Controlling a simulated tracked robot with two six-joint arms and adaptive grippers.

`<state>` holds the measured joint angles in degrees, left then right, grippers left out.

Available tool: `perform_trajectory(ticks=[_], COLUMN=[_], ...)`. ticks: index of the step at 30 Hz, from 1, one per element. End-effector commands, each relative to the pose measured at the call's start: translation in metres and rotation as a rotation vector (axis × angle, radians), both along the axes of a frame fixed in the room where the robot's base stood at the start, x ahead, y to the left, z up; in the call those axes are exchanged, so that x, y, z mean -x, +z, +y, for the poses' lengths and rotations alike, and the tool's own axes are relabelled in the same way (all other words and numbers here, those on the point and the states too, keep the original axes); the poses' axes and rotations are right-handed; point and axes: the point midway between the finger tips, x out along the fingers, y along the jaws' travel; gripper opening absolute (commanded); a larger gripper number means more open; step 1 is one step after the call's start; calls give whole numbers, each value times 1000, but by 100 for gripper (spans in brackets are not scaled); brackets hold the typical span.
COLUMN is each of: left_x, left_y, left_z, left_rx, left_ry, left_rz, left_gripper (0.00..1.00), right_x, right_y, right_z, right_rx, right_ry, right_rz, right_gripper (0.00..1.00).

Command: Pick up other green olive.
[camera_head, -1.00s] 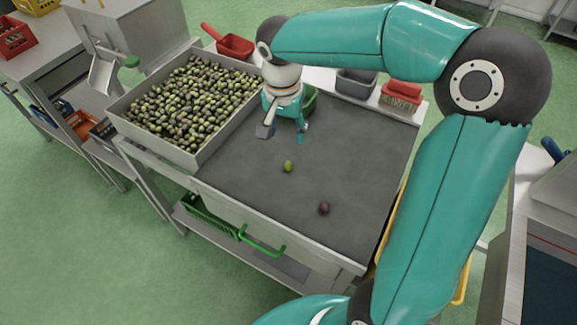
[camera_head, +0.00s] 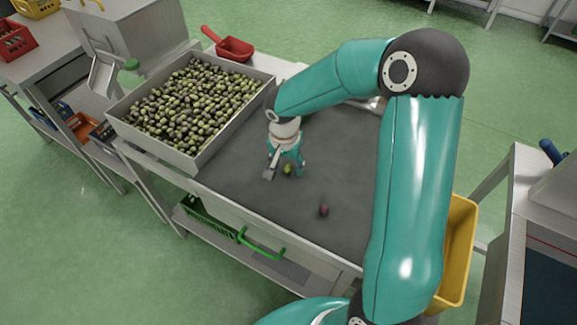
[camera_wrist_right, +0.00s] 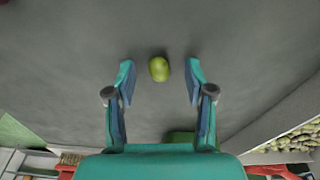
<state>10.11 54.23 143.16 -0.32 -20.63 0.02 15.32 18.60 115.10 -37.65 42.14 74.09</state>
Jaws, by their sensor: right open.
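A green olive (camera_head: 288,169) lies on the dark grey work surface (camera_head: 240,185), right beside my right gripper in the head view. In the right wrist view the green olive (camera_wrist_right: 159,69) sits between the lines of the two fingers, at about the level of their tips. My right gripper (camera_head: 285,174) is open and empty, pointing down at the surface; both fingers show apart in the wrist view (camera_wrist_right: 159,82). A dark reddish olive (camera_head: 324,210) lies on the surface nearer the front. My left gripper does not show.
A large metal tray full of olives (camera_head: 265,84) stands at the left of the surface. A red scoop (camera_head: 235,47) lies behind it. A yellow bin (camera_head: 457,250) is at the right, partly behind my arm. The front of the surface is clear.

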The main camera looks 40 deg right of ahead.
Motion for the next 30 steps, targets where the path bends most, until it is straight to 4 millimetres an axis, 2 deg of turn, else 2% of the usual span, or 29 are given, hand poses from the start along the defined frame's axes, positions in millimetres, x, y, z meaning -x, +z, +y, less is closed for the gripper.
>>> perform_trajectory(ticks=[8, 15, 30], left_x=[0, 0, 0], left_y=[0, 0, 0], left_z=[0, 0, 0], left_rx=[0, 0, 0], left_ry=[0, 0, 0], left_rz=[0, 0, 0], left_gripper=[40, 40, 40], right_x=[0, 0, 0], right_y=[-3, -3, 1], right_z=[0, 0, -1], right_rx=[0, 0, 0], right_ry=[0, 0, -1], right_rz=[-1, -1, -1], right_gripper=[52, 12, 11])
